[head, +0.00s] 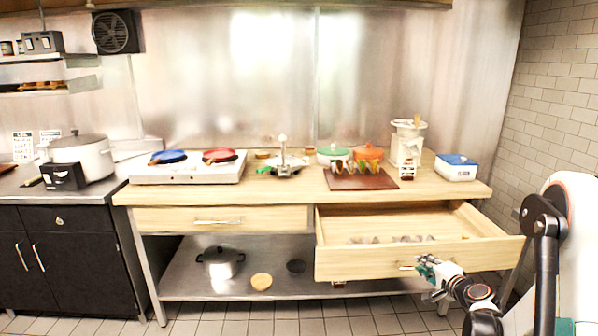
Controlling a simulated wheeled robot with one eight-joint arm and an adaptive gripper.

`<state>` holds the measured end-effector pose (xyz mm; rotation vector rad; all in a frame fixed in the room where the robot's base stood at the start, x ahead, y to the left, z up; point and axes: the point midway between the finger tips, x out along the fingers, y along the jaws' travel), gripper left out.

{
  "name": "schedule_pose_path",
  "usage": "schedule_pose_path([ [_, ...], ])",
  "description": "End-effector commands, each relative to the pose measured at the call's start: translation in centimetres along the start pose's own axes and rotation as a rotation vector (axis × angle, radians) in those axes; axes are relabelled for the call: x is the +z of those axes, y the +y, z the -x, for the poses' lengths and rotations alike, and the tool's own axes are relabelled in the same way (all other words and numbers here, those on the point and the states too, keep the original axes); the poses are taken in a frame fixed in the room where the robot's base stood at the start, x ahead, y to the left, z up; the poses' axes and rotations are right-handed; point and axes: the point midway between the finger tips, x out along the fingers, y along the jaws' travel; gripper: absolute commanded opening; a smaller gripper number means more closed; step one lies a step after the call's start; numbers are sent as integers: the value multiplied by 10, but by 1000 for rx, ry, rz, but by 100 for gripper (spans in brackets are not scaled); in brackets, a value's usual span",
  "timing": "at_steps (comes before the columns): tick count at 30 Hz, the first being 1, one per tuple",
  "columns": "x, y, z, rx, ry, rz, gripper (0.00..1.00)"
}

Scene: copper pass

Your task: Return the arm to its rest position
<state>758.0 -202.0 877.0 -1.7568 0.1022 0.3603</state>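My gripper (430,268) is at the front of the open right drawer (350,262), close to the drawer's handle (407,267). Its fingers are small in the head view, and I cannot tell whether they are open or shut, or whether they touch the handle. My arm comes in from the lower right. The drawer is pulled well out, and several small pale items (400,239) lie inside it.
The wooden table (300,190) holds a two-plate cooker (190,172), a dark red board (362,181) and a blue-lidded box (456,167). The left drawer (222,219) is shut. A pot (220,262) stands on the lower shelf. Tiled floor is clear in front.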

Motion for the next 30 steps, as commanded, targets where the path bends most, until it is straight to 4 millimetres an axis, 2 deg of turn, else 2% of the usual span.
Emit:
schedule_pose_path([
  [1,14,-17,6,13,-21,36,18],
  [6,54,-60,28,60,-84,165,18],
  [15,127,-116,85,134,-193,396,18],
  [22,180,-138,142,183,-275,577,18],
  [30,234,-141,215,233,-366,790,18],
])
